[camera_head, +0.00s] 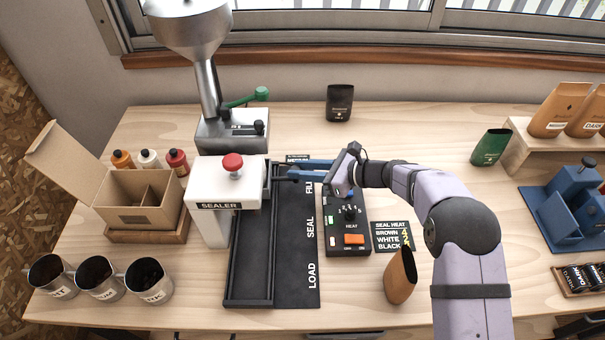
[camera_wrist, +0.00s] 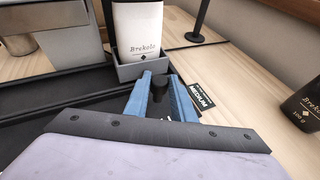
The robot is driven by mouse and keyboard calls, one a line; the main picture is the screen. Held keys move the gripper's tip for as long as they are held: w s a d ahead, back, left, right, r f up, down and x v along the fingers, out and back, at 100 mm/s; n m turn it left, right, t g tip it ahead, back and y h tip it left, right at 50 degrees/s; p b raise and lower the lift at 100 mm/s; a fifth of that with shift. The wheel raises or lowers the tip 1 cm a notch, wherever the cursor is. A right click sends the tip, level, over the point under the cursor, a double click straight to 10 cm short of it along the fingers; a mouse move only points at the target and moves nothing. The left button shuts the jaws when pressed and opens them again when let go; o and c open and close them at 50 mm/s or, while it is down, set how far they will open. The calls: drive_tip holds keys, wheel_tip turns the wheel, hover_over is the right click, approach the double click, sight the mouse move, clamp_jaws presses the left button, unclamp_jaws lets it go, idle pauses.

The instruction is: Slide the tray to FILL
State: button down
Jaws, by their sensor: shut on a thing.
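The tray (camera_wrist: 141,71) is a small grey open box on the dark track (camera_head: 249,270), holding an upright white bag (camera_wrist: 138,32). My gripper (camera_head: 287,172) has its blue fingers at the far end of the track, beside the FILL label (camera_head: 309,186). In the wrist view the fingers (camera_wrist: 161,82) are shut on the tray's black knob (camera_wrist: 160,83). In the head view the sealer (camera_head: 223,196) and the fingers hide most of the tray. The LOAD (camera_head: 312,275) and SEAL (camera_head: 310,228) labels lie nearer the front, where the track is empty.
The filler with its metal hopper (camera_head: 190,22) stands behind the sealer. The heat control box (camera_head: 347,240) is right of the track, under my wrist. A brown bag (camera_head: 400,276) stands near my arm. A black bag (camera_head: 339,103) stands at the back, and metal cups (camera_head: 97,277) at front left.

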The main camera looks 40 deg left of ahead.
drive_tip(key=shift+w+a+r, duration=0.1)
drive_tip(key=shift+w+r, duration=0.05)
drive_tip(key=shift+w, duration=0.05)
drive_tip(key=c, duration=1.5)
unclamp_jaws()
drive_tip(key=shift+a, duration=0.1)
drive_tip(key=shift+w+d, duration=0.2)
drive_tip(key=shift+d, duration=0.4)
drive_tip(key=shift+b+v, duration=1.15)
drive_tip(key=shift+v, duration=1.95)
drive_tip(key=shift+s+r, duration=0.1)
